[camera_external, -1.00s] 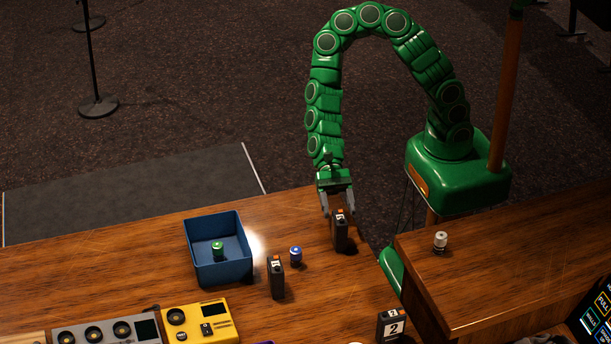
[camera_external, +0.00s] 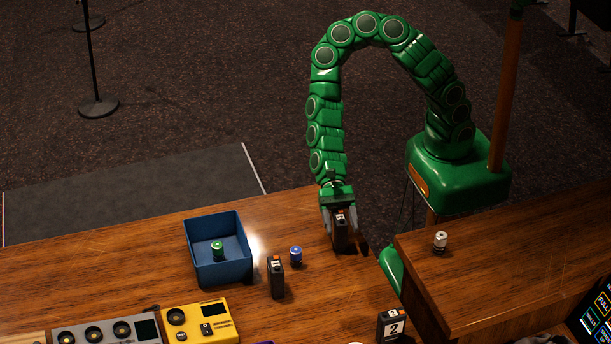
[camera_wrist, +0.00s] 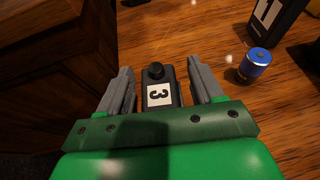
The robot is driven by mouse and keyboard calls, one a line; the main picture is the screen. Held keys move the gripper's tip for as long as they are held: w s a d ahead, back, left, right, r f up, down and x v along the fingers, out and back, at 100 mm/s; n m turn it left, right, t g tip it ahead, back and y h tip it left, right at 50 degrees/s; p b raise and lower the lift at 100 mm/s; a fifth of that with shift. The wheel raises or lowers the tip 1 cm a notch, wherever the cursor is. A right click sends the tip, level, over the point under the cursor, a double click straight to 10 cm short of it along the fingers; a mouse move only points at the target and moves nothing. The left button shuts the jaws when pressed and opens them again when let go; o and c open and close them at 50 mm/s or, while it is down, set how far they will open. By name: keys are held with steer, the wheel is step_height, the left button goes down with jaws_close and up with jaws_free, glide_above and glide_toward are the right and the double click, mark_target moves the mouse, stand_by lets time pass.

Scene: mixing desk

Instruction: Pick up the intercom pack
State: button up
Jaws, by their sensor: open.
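A dark intercom pack (camera_external: 341,238) with an orange-topped end stands upright on the wooden desk, below my gripper (camera_external: 340,214). In the wrist view this pack (camera_wrist: 160,100) shows a white label with a 3 and a black knob. My gripper is open, with one grey finger on each side of the pack and small gaps between. A second dark pack (camera_external: 276,280) stands to the left; its label reads 1 in the wrist view (camera_wrist: 268,18). A third pack (camera_external: 391,326), labelled 2, is at the front right.
A blue battery (camera_external: 296,254) stands near pack 1. A blue open bin (camera_external: 222,275) holds a green battery (camera_external: 218,249). A white battery (camera_external: 441,240) stands on the raised desk section (camera_external: 500,275) at right. A yellow device (camera_external: 198,325) is at the front left.

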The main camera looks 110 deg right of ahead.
steer(key=shift+c, duration=0.3)
jaws_close()
steer(key=shift+r, duration=5.05)
